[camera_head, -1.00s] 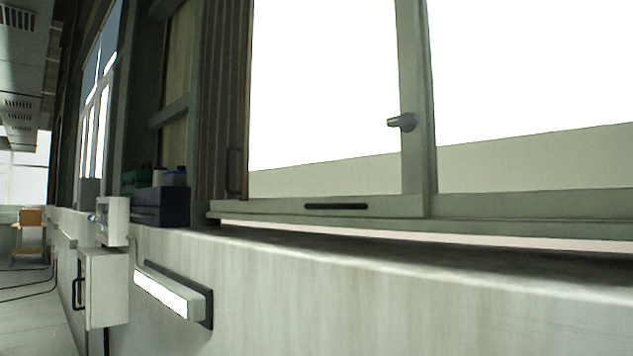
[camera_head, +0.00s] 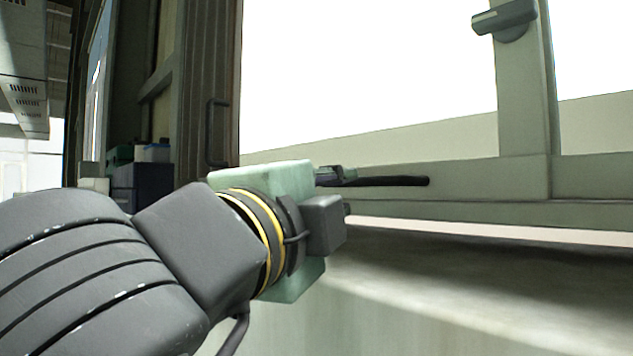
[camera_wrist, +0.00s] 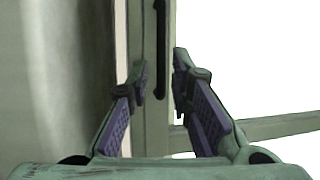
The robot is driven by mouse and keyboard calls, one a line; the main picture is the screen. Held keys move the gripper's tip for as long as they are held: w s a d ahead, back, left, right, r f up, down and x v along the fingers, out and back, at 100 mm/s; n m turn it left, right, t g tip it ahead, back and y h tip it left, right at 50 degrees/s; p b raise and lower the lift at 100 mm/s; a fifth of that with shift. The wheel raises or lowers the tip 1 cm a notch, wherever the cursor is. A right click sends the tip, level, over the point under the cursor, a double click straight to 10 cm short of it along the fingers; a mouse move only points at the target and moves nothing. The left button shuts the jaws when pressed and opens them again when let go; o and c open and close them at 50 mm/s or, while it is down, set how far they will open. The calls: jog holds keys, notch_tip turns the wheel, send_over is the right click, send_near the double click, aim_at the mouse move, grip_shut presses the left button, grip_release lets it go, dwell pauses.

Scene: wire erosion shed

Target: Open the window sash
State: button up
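The window sash (camera_head: 470,180) has a pale green frame with a long dark pull bar (camera_head: 400,181) on its bottom rail and a grey latch (camera_head: 505,19) on its right upright. My gripper (camera_head: 335,177) is at the left end of the bar, with its fingers mostly hidden by its own body. In the wrist view my gripper (camera_wrist: 158,78) is open, with one finger on each side of the dark bar (camera_wrist: 160,45). Gaps show between fingers and bar; I cannot tell whether they touch. The sash appears closed.
A pale sill (camera_head: 480,270) runs below the sash, close under my gripper. A dark vertical handle (camera_head: 214,132) is on the brown slatted panel to the left. Dark blue and green boxes (camera_head: 140,180) stand further left.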

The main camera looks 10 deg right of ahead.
aim_at(357, 183)
jog(key=p+x, duration=0.2)
jog(key=x, duration=0.7)
jog(key=shift+w+d+r+p, duration=0.1)
jog(key=shift+w+d+p, duration=0.05)
jog(key=shift+w+p, duration=0.2)
jog(key=shift+c, duration=0.5)
grip_shut()
